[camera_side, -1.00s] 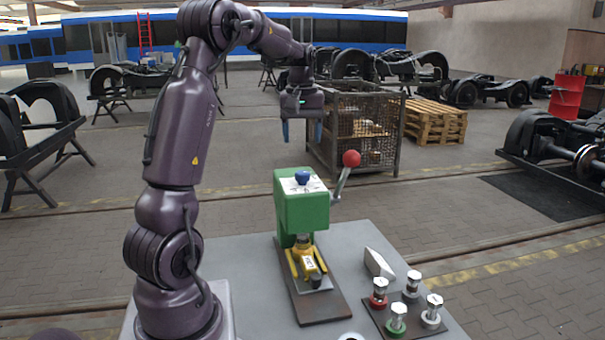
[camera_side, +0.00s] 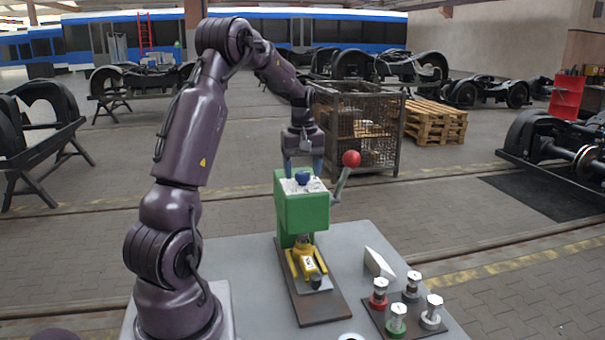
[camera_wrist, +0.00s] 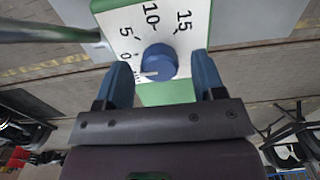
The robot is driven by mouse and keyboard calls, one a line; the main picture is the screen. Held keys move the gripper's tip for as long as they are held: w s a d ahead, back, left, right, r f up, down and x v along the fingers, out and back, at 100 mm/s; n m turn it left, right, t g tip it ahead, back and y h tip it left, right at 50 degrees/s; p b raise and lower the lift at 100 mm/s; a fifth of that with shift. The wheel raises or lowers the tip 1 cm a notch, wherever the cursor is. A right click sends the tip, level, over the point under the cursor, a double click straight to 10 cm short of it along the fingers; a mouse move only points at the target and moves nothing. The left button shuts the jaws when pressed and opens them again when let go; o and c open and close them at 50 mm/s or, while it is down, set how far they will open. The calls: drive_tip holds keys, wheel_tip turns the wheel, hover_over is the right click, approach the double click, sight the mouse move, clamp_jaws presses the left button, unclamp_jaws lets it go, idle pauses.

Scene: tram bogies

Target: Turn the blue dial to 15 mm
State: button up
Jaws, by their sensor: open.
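The blue dial (camera_side: 303,177) sits on the white scale plate on top of the green press (camera_side: 302,212). In the wrist view the dial (camera_wrist: 160,60) shows a white pointer directed left, near the 0 end of the scale. The scale plate (camera_wrist: 203,15) reads 0, 5, 10 and 15, with 15 at the upper right. My gripper (camera_side: 302,167) is open and points down just above the dial. In the wrist view its blue fingers (camera_wrist: 163,78) stand left and right of the dial, with gaps on both sides.
A lever with a red ball (camera_side: 351,159) rises right of the press. A yellow fixture (camera_side: 306,264) sits at the press's front base. A grey wedge (camera_side: 379,264) and a dark plate with several bolts (camera_side: 380,317) lie to the right on the grey table (camera_side: 235,262).

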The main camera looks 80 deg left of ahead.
drive_tip(key=shift+f, duration=0.6)
drive_tip(key=c, duration=0.9)
